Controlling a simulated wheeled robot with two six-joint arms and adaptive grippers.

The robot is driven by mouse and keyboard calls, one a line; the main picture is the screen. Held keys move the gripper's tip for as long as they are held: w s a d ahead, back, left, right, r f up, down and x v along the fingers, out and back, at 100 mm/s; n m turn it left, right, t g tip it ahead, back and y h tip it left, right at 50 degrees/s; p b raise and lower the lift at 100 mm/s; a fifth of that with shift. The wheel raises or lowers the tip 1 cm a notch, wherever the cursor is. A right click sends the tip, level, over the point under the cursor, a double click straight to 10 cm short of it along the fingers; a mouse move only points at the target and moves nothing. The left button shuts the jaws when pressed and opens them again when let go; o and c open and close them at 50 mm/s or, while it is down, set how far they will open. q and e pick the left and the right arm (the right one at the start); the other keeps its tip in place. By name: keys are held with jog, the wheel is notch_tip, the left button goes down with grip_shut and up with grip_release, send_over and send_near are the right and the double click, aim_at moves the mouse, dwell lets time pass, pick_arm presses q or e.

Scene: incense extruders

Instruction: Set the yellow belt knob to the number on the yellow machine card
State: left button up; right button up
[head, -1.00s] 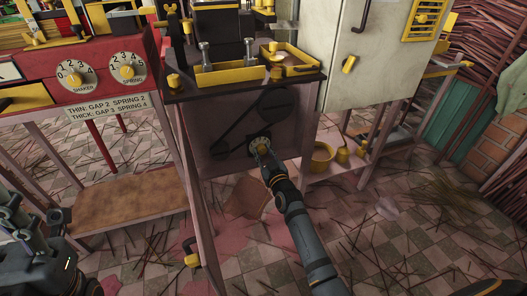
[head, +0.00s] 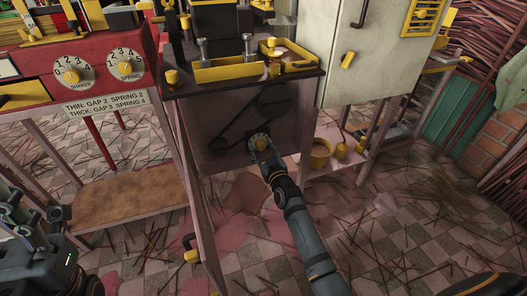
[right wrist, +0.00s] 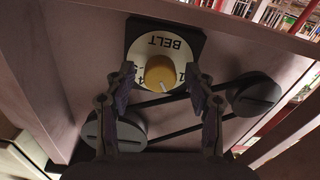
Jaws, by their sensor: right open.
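The yellow belt knob (right wrist: 160,73) sits on a round white dial lettered BELT (right wrist: 168,47), upside down in the right wrist view. Numbers show on the dial, partly hidden by the knob and fingers. In the head view the knob (head: 260,142) is on the dark front panel under the middle machine. My right gripper (right wrist: 160,80) is open, one finger on each side of the knob, apart from it. My left gripper (head: 38,218) is at the lower left, away from the panel; its opening is unclear. I cannot make out a yellow machine card.
Pulleys with a belt (right wrist: 253,93) lie beside the dial. The red machine (head: 100,62) has SHAKER and SPRING dials and a label (head: 105,102) about gap and spring. A light cabinet (head: 375,55) stands right. Yellow pots (head: 320,153) stand on a low shelf.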

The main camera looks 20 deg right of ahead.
jog(key=s, duration=1.2)
jog(key=shift+d, duration=0.2)
